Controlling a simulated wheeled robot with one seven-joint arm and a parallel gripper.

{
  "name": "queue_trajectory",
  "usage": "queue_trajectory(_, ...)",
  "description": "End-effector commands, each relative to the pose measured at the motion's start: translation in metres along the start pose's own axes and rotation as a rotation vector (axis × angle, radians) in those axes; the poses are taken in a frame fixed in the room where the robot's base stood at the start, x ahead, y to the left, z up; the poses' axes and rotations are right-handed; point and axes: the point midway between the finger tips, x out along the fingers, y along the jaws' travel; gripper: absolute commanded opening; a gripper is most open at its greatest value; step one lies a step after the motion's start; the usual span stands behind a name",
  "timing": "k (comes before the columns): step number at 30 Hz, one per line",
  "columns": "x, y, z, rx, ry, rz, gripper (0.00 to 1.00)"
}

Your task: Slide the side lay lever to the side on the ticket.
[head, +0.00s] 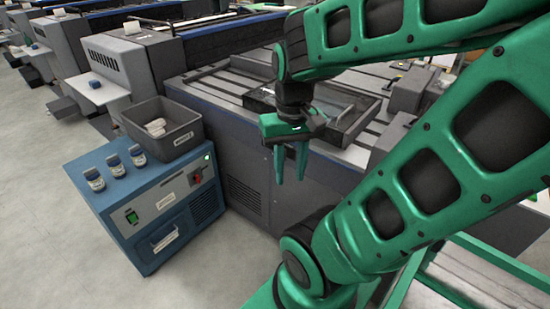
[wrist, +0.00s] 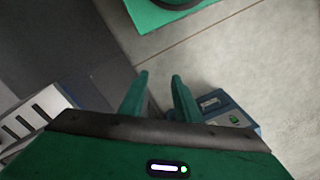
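My gripper (head: 290,178) is green and points down in front of the grey press unit (head: 245,185). Its two fingers are apart with nothing between them. The wrist view also shows the open gripper (wrist: 160,76), with floor and dark press panels beyond it. I cannot make out the side lay lever in either view. A white paper (head: 165,240) sits in a slot on the front of the blue cabinet (head: 118,225); I cannot tell whether it is the ticket, and no writing is readable.
On the blue cabinet stand a grey bin (head: 185,118) with pale items inside and three small jars (head: 138,155). A framed tray (head: 335,105) lies on the press top behind my gripper. More presses (head: 120,60) line the back left. The floor (head: 40,200) at left is clear.

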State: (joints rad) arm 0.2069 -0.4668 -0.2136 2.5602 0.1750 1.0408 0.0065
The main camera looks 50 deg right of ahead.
Motion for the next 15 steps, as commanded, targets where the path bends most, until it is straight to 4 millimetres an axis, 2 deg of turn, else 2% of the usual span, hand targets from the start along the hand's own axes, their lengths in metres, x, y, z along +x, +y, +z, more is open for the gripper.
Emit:
queue_trajectory(2,0.000,0.000,0.000,0.000,0.000,0.000,0.30)
queue_trajectory(4,-0.004,0.006,0.009,-0.005,0.008,-0.004,0.30)
queue_trajectory(7,0.000,0.006,0.003,-0.025,-0.005,0.011,0.30)
queue_trajectory(15,0.032,0.015,-0.046,-0.163,-0.087,0.128,0.30)
